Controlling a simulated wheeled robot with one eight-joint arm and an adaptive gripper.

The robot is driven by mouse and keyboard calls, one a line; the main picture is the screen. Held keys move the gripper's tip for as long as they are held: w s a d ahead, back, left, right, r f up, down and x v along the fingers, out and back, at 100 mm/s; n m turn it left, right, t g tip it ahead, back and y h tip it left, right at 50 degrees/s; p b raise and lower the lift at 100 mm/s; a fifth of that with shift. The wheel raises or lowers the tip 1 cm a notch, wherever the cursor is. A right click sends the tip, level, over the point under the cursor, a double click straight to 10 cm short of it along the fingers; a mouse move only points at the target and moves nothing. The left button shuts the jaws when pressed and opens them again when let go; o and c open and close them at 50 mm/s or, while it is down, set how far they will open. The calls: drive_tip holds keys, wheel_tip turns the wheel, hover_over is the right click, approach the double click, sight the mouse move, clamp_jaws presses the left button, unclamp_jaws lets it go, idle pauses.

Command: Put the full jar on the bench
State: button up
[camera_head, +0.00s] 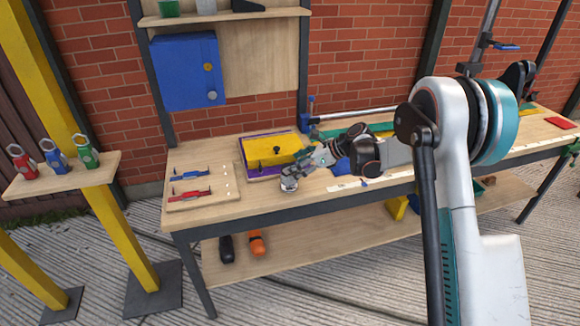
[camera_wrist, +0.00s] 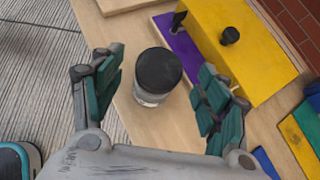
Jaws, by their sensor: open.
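A small jar (camera_head: 289,184) with a dark lid stands upright on the wooden bench (camera_head: 225,208), near its front edge. In the wrist view the jar (camera_wrist: 155,78) lies between my two fingers, and its clear side shows below the black lid. I cannot tell what is inside it. My gripper (camera_head: 297,172) is open, with teal-padded fingers spread on either side of the jar. In the wrist view gaps show between the jar and both fingers of my gripper (camera_wrist: 162,78).
A yellow box (camera_head: 270,149) on a purple base sits just behind the jar. A board with red and blue tools (camera_head: 190,194) lies to the left. A side shelf (camera_head: 62,177) holds red, blue and green clamp-like items. A blue cabinet (camera_head: 187,72) hangs above.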

drive_tip(key=p+v, duration=0.2)
drive_tip(key=v, duration=0.6)
drive_tip(key=s+d+r+n+t+h, duration=0.1)
drive_tip(key=s+d+r+n+h, duration=0.15)
drive_tip(key=s+r+n, duration=0.4)
drive_tip(key=s+d+r+n+h, duration=0.2)
drive_tip(key=s+r+n+h, duration=0.15)
drive_tip(key=s+r, duration=0.65)
drive_tip(key=s+d+f+n+h, duration=0.1)
drive_tip(key=s+n, duration=0.3)
drive_tip(key=s, duration=0.4)
drive_tip(key=s+d+f+n+t+h, duration=0.1)
drive_tip(key=s+d+n, duration=0.2)
drive_tip(key=s, duration=0.5)
drive_tip(key=s+d+f+n+t+h, duration=0.1)
drive_tip(key=s+d+n, duration=0.2)
drive_tip(key=s, duration=0.6)
drive_tip(key=shift+n+h, duration=0.4)
drive_tip(key=shift+n, duration=0.7)
drive_tip(key=shift+f, duration=0.1)
